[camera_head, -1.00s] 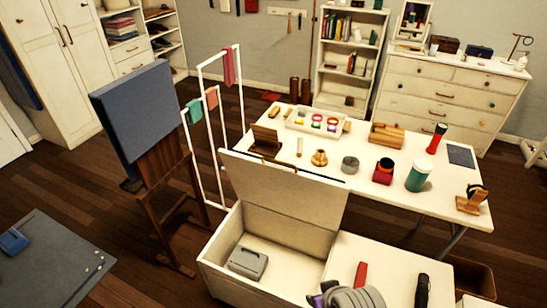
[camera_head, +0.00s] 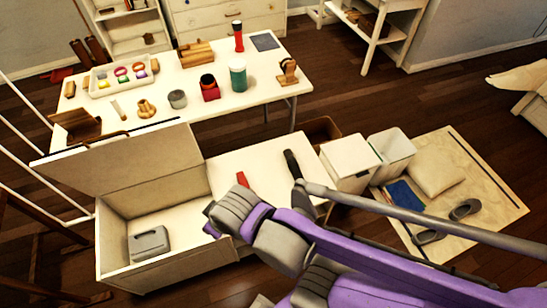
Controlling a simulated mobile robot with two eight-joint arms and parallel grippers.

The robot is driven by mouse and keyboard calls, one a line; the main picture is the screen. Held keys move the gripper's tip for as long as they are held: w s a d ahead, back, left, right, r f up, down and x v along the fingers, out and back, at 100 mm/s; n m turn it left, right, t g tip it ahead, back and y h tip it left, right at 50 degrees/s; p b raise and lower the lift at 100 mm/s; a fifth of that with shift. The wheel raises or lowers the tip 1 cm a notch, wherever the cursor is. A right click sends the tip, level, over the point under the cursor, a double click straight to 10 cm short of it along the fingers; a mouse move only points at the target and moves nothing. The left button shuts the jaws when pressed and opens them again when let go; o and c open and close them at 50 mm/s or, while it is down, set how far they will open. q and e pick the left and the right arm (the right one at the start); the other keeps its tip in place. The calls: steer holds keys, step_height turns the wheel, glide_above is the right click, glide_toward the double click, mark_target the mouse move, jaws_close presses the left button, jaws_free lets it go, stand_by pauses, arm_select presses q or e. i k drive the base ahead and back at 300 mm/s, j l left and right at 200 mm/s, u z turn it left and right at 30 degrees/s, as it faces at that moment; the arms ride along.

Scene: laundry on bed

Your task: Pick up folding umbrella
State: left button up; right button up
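A dark, slim object (camera_head: 292,165), which looks like the folding umbrella, lies on the white surface to the right of the open chest. A smaller red object (camera_head: 242,179) lies to its left on the same surface. My purple and grey arm reaches in from the lower right and covers the front of that surface. A grey rod on that side ends close to the dark object's near end; I cannot tell whether they touch. I cannot make out fingers of either gripper.
The white chest (camera_head: 112,250) has its lid up and holds a grey box (camera_head: 149,242). White bins (camera_head: 350,157) and a mat (camera_head: 480,170) with slippers are at right.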

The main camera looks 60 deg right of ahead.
mark_target(293, 166)
steer(key=z, duration=2.25)
steer(key=i+j+z, duration=0.1)
steer(key=z, duration=0.6)
steer(key=i+j, duration=0.05)
steer(key=i, duration=0.05)
